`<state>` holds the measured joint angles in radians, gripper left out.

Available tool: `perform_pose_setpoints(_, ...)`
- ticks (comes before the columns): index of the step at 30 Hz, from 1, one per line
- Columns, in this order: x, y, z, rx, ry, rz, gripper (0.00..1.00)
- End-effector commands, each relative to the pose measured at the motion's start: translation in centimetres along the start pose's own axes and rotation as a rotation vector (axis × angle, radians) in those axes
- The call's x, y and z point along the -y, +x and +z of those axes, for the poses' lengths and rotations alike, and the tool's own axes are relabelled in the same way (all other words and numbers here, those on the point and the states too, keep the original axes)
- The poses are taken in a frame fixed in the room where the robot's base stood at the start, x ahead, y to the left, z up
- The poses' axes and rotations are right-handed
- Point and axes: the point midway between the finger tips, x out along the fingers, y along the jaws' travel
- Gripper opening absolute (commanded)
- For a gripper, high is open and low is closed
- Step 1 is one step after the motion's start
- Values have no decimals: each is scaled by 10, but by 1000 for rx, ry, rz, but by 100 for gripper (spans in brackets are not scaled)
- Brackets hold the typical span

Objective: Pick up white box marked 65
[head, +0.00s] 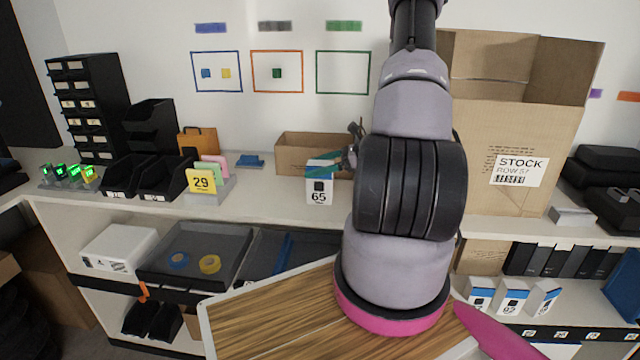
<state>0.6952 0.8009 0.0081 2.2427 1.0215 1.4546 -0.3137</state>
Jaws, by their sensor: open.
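The white box marked 65 (319,190) stands upright on the counter, in front of a low open cardboard carton (290,155). Its front shows a dark picture and the number 65, and its top edge has a blue-green part. My gripper (350,150) is just behind and right of the box's top, mostly hidden by my arm. It is open, and I cannot tell whether it touches the box or the carton.
A large open carton with a STOCK label (520,170) stands right of my arm. A yellow card marked 29 (201,181) and black bins (165,177) stand to the left. Several similar white boxes (511,297) sit on the lower right shelf. The counter between card and box is clear.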

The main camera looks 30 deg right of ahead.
Motion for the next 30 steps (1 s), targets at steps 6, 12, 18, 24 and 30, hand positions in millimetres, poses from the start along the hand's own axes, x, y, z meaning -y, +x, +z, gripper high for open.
perform_pose_setpoints(6, 0, 21, 0, -1, -1, 1, 98)
perform_pose_setpoints(12, 0, 22, 0, -1, -1, 0, 98)
perform_pose_setpoints(18, 0, 21, 0, -1, -1, 0, 25)
perform_pose_setpoints(24, 0, 21, 0, -1, -1, 0, 0)
perform_pose_setpoints(30, 0, 20, 4, -1, -2, 0, 0)
